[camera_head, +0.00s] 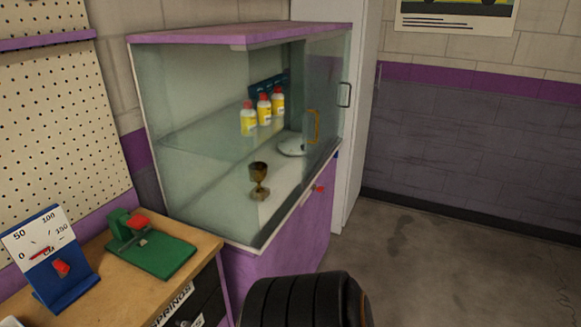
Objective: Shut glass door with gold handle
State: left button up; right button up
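A display cabinet (238,35) with a purple top and glass walls stands in the middle of the view. Its glass door (320,75) with the gold handle (313,126) is at the right part of the front. A second, dark grey handle (345,95) shows farther right, near the cabinet's right edge. The panes overlap there, and the left part of the front appears uncovered. Inside are a bronze goblet (259,180), several yellow bottles with red caps (264,110) and a white plate (292,146). Neither of my grippers is in view.
A wooden bench (205,250) at lower left holds a green device (155,252) and a blue gauge stand (62,275). A black ribbed round object (300,302) is at the bottom centre. The floor (450,255) at right is clear.

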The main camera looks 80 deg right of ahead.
aim_at(332, 140)
jog(key=z, duration=2.85)
jog(key=i+l+u, duration=0.25)
jog(key=l, duration=0.35)
jog(key=i+l+u, duration=0.1)
jog(key=i+l, duration=0.15)
jog(key=i+l+u, duration=0.15)
jog(key=l, duration=0.25)
